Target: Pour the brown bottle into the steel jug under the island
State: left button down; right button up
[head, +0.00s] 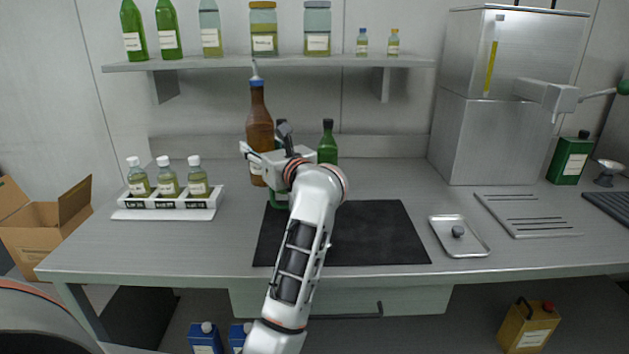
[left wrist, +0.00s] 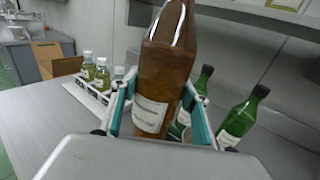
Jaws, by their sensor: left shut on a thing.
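The brown bottle (head: 259,125) stands upright, with a blue cap and pale spout, at the back left of the table. My left gripper (head: 256,158) is shut on its lower body. In the left wrist view, the brown bottle (left wrist: 161,75) is between the two fingers (left wrist: 158,105), its white label facing the camera. I cannot tell whether its base touches the table. I see no steel jug that I can make out; the space under the table shows only in part. My right gripper is not in view.
Green bottles (head: 327,143) stand just right of the gripper. A white rack (head: 170,203) of small bottles is left, a black mat (head: 375,235) in front. A shelf (head: 220,64) hangs above. Blue cans (head: 205,339) and a yellow can (head: 528,327) are on the floor.

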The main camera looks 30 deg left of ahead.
pick_arm(q)
jog(key=shift+s+d+g, duration=0.15)
jog(key=shift+s+g, duration=0.05)
jog(key=shift+g, duration=0.1)
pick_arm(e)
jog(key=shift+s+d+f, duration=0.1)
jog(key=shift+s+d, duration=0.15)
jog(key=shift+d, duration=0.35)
pick_arm(q)
jog(key=shift+f, duration=0.1)
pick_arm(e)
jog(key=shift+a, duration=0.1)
